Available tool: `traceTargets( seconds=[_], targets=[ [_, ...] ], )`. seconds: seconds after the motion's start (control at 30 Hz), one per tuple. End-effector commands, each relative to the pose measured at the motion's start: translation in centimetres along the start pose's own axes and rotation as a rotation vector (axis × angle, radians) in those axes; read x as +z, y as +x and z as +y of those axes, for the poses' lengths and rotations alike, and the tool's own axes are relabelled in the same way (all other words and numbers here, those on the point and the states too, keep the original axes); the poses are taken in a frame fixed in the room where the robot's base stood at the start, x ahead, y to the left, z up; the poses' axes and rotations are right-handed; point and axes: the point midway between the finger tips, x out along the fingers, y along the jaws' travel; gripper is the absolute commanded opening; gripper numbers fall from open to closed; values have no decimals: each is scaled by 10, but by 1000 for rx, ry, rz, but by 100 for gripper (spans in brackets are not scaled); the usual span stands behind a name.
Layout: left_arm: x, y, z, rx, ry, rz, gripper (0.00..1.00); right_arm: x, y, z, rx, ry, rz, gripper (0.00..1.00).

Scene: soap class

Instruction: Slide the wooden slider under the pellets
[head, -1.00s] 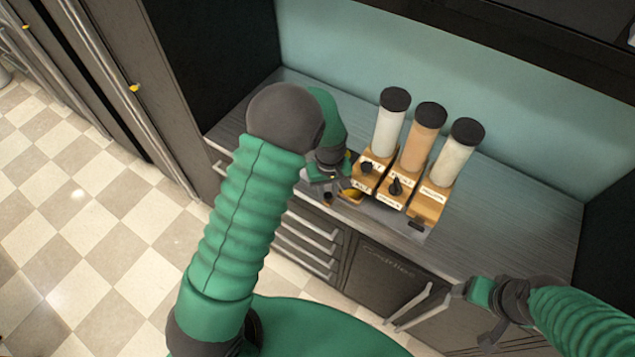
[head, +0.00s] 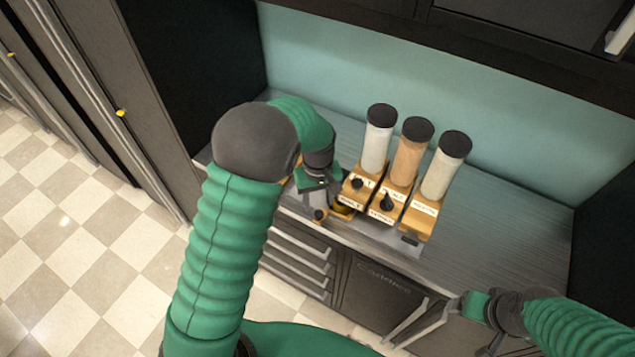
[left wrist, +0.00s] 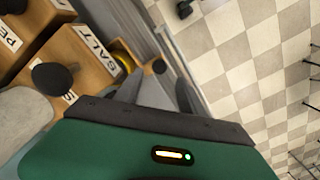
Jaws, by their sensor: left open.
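Three dispensers stand on the counter, each a clear tube with a black cap on a wooden base. The left tube (head: 377,146) holds white stuff, the middle tube (head: 409,162) tan stuff and the right tube (head: 441,176) cream stuff. A base label (left wrist: 95,47) reads SALT in the left wrist view; another, cut off, starts with PE. I cannot single out the wooden slider for certain. My left gripper (head: 322,208) is open, beside the front of the left base. Its grey fingers (left wrist: 155,92) show no held object. My right gripper (head: 472,322) is low at the right, away from the dispensers.
A yellow round thing (left wrist: 122,56) sits by the SALT base. The grey counter (head: 500,225) is clear right of the dispensers. Drawers (head: 295,262) lie below its front edge, a dark cabinet hangs above, and dark tall units stand at the left.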

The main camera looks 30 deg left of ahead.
Motion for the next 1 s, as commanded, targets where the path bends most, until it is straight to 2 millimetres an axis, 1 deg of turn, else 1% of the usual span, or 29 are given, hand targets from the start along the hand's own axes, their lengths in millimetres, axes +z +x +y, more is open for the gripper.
traceTargets(
  seconds=[0.03,0.2,0.3,0.43,0.53,0.77,0.8,0.87,1.0],
  targets=[
    [-1,-14,1,5,0,5,47,1,5,0,0,0,0,73],
    [-1,-64,0,5,1,5,47,3,12,0,0,0,0,73],
    [-1,-88,-1,3,0,2,47,3,14,0,0,0,0,73],
    [-1,-108,-1,2,-1,0,47,4,16,0,0,0,0,73],
    [-1,-115,-1,1,-1,-1,47,4,16,0,0,0,0,73],
    [0,-116,-2,0,-1,-2,47,4,15,0,0,0,0,73],
    [0,-116,-2,1,0,-2,41,4,16,0,0,0,0,73],
    [2,-113,-3,3,11,0,34,4,17,0,0,0,0,73],
    [17,-96,-12,22,98,22,34,6,24,0,0,0,0,73]
  ],
)
